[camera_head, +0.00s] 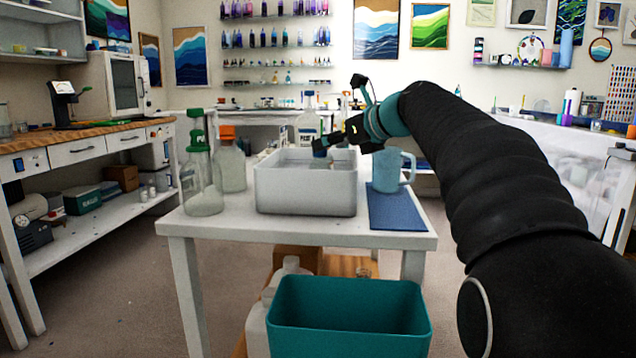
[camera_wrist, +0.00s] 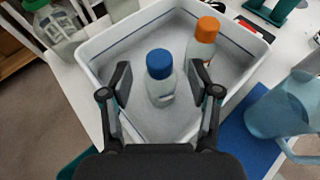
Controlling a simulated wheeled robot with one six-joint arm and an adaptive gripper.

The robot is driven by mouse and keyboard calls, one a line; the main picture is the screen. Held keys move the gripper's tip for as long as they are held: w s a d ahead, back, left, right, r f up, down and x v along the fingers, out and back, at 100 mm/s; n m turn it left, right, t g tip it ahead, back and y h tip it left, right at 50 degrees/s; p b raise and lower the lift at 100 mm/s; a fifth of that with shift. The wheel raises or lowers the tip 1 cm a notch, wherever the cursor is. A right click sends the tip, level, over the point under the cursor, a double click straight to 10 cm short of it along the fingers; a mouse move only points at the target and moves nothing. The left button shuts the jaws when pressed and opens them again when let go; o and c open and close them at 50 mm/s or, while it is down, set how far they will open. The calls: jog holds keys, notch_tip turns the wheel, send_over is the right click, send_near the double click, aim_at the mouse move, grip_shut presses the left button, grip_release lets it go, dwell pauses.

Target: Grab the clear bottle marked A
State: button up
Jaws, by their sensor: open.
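A clear bottle with a blue cap (camera_wrist: 161,90) stands in the white tub (camera_wrist: 103,85), between the spread fingers of my gripper (camera_wrist: 161,78) in the wrist view. The fingers are apart from it on both sides. A second clear bottle with an orange cap (camera_wrist: 201,50) stands behind it, to the right, in the same tub. I cannot read a mark A on either bottle. In the head view my gripper (camera_head: 337,142) is over the tub (camera_head: 305,190), which hides most of the bottles inside.
A green-capped bottle (camera_head: 203,185) and an orange-capped bottle (camera_head: 230,168) stand left of the tub on the white table (camera_head: 300,232). A blue jug (camera_head: 388,172) stands right on a blue mat (camera_head: 397,212). A teal bin (camera_head: 348,315) is in front, below the tabletop.

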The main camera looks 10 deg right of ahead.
jog(key=x, duration=0.4)
grip_shut()
jog(key=shift+r, duration=0.1)
